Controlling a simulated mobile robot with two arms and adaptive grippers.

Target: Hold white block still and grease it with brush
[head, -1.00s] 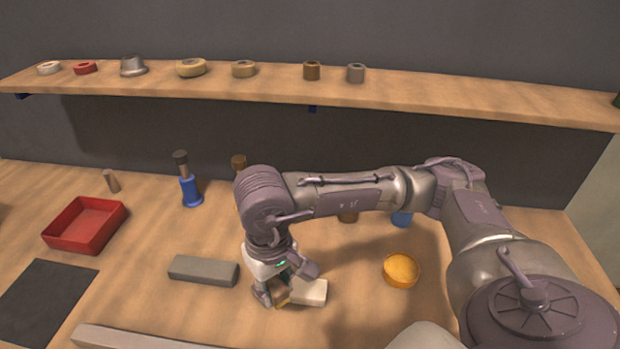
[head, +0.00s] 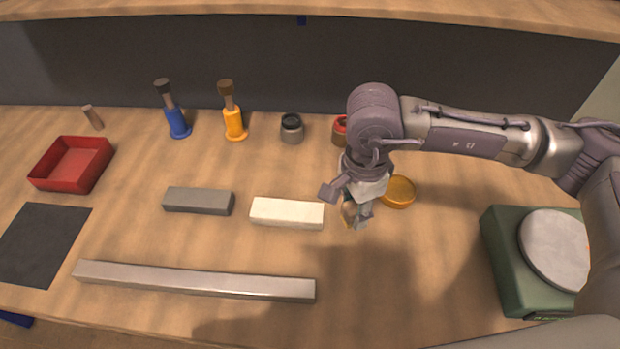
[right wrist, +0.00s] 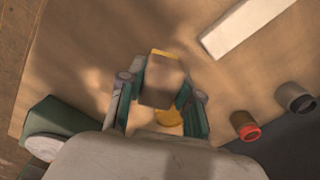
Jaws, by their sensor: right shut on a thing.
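The white block (head: 287,213) lies on the table near the middle, and its end also shows at the top right of the right wrist view (right wrist: 245,25). Nothing touches it. My right gripper (head: 355,214) is just right of the block, shut on a brown piece with a yellowish edge (right wrist: 162,80), which looks like the brush. The gripper hides most of it in the head view. A round orange dish (head: 400,192) stands close behind and right of the gripper, partly covered by it. My left gripper is not in view.
A grey block (head: 198,201) lies left of the white block, with a long metal bar (head: 195,281) in front. A green scale (head: 505,265) is at right.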

